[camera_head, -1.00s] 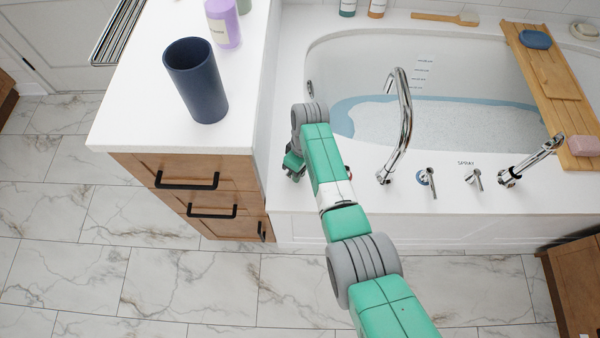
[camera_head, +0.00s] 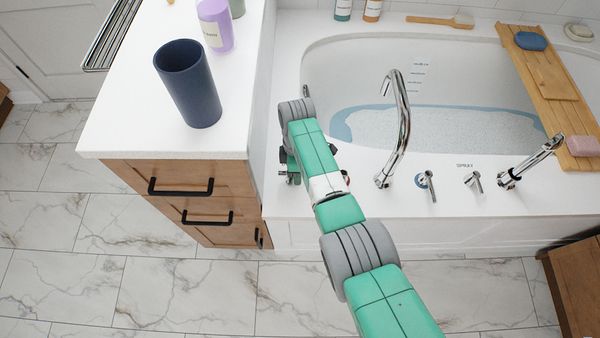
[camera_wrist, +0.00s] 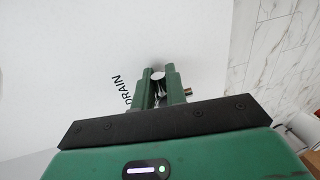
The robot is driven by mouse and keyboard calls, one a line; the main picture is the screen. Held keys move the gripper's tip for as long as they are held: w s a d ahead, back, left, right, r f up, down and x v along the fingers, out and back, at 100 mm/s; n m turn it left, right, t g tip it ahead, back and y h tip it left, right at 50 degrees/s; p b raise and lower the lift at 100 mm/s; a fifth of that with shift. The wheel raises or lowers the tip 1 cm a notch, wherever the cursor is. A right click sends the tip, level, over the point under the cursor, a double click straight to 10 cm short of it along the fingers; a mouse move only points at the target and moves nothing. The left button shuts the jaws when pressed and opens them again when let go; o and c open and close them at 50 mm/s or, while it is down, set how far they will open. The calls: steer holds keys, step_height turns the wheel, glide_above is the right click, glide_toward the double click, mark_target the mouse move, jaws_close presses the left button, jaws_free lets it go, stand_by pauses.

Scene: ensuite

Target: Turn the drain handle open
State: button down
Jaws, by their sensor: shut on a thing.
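The drain handle (camera_wrist: 157,76) shows in the wrist view as a small shiny metal piece with a round top, between the two green fingers. My gripper (camera_wrist: 159,84) is shut on it. The black word DRAIN (camera_wrist: 122,91) is printed on the white tub deck just left of the fingers. In the head view my gripper (camera_head: 289,173) is low at the deck's left end, beside the wooden cabinet. My arm hides the handle there, and its exact angle is hard to tell.
The cabinet (camera_head: 180,200) with a white counter stands close left of my gripper, bearing a dark blue cup (camera_head: 188,85). To the right are the tall faucet (camera_head: 402,125), a lever with a blue-marked base (camera_head: 427,185), the spray handle (camera_head: 473,181) and a hand shower (camera_head: 530,160).

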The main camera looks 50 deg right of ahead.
steer(key=shift+w+a+r, duration=0.15)
steer(key=shift+r, duration=0.05)
steer(key=c, duration=0.7)
jaws_free()
steer(key=shift+a+f, duration=0.1)
steer(key=shift+a, duration=0.05)
steer(key=shift+c, duration=0.2)
steer(key=shift+w+a, duration=0.1)
steer(key=shift+w, duration=0.35)
steer(key=shift+s, duration=0.3)
steer(key=r+p, duration=0.1)
steer(key=r, duration=0.1)
steer(key=w+r+p, duration=0.1)
steer(key=r, duration=0.2)
steer(key=d+r+p, duration=0.1)
steer(key=r, duration=0.2)
steer(key=shift+w+d, duration=0.1)
steer(key=shift+w, duration=0.15)
steer(key=shift+f, duration=0.1)
